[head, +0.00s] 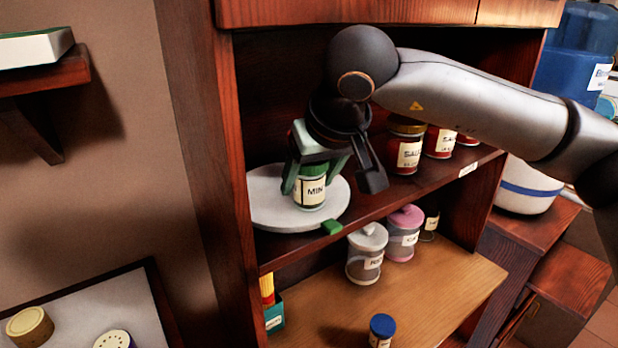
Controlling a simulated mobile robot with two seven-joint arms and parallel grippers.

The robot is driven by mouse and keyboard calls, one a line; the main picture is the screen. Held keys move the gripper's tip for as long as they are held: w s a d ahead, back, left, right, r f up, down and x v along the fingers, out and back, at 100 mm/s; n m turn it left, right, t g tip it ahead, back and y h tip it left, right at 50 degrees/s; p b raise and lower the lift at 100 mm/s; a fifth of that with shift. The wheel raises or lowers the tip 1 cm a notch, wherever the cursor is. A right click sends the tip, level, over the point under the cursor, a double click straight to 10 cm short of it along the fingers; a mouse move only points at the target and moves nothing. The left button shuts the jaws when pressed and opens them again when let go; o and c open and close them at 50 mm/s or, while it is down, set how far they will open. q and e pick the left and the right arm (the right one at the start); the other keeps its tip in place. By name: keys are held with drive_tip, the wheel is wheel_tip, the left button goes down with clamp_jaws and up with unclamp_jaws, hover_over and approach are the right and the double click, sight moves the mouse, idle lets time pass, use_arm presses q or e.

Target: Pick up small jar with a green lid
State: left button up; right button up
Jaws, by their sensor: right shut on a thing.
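A small jar (310,194) with a cream label reading "MIN" stands upright on a round grey turntable (268,208) on the upper shelf of the dark wood cabinet. Green shows at its top and base, but my gripper covers most of its lid. My right gripper (313,178) reaches down from above, with its green fingers shut on the jar from both sides. The jar appears to be still on the turntable. My left gripper is not in view.
Lidded canisters (366,258) and a blue-capped jar (381,330) stand below. The cabinet's left side panel (205,170) is close to the turntable. A blue water jug (575,55) stands at right.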

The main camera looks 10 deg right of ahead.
clamp_jaws()
drive_tip(key=shift+r, duration=0.15)
